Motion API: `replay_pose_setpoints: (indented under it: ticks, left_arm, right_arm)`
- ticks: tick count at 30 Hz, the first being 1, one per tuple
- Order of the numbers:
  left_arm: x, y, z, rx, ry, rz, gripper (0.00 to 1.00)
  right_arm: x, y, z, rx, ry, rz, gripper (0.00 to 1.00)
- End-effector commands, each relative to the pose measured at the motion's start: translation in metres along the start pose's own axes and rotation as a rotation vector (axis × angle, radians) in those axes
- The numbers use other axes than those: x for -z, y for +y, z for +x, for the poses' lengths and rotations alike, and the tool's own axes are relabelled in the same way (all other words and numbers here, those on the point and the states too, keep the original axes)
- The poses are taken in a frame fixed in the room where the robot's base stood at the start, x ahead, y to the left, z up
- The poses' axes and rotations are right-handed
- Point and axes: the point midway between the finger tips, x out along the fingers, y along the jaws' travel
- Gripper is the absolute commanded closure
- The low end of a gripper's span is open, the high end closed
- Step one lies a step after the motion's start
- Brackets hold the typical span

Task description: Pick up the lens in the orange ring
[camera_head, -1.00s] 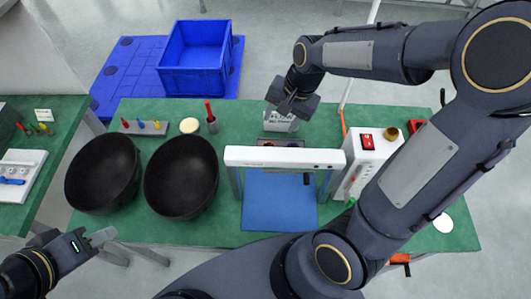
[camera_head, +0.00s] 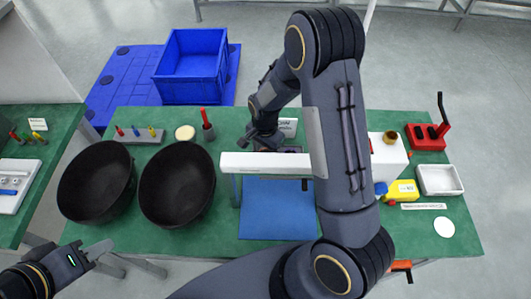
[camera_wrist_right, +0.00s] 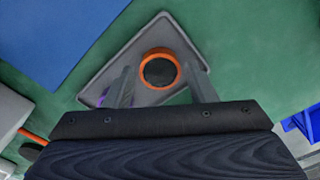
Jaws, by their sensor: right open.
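The orange ring (camera_wrist_right: 147,54) lies on a grey tray (camera_wrist_right: 112,66) in the right wrist view, with a dark round lens (camera_wrist_right: 160,72) inside it. My right gripper (camera_wrist_right: 160,70) is open, its two fingers apart on either side of the ring as seen from the wrist; I cannot tell how far above it they are. In the head view my right gripper (camera_head: 263,140) is behind the white crossbar, and the ring is hidden there. My left gripper (camera_head: 97,250) is at the lower left, away from the ring, and whether its fingers are apart is unclear.
The white crossbar (camera_head: 250,164) stands over a blue mat (camera_head: 275,210), close in front of my right gripper. Two black bowls (camera_head: 178,185) are left of it. A white box (camera_head: 390,155), yellow bottle (camera_head: 402,190) and white tray (camera_head: 440,180) are on the right.

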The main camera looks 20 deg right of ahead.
Motion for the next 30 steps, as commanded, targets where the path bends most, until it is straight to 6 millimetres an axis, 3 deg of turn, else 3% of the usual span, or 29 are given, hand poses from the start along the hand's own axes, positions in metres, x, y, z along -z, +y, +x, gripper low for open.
replay_pose_setpoints:
  ticks: [9,17,25,30]
  left_arm:
    - [0.0,0.0,-0.001,0.0,0.0,0.0,0.64]
    - [0.0,0.0,-0.001,0.0,0.0,0.0,0.64]
    - [0.0,0.0,0.0,0.0,0.0,0.0,0.64]
    - [-0.002,-0.002,0.003,0.0,0.0,0.0,0.64]
  right_arm:
    - [0.0,0.0,0.008,0.001,0.0,-0.002,0.49]
    - [0.0,0.0,0.008,0.001,0.0,-0.002,0.82]
    - [0.0,-0.001,0.005,0.002,0.0,-0.002,0.83]
    - [0.0,-0.002,-0.019,0.008,0.002,-0.003,0.83]
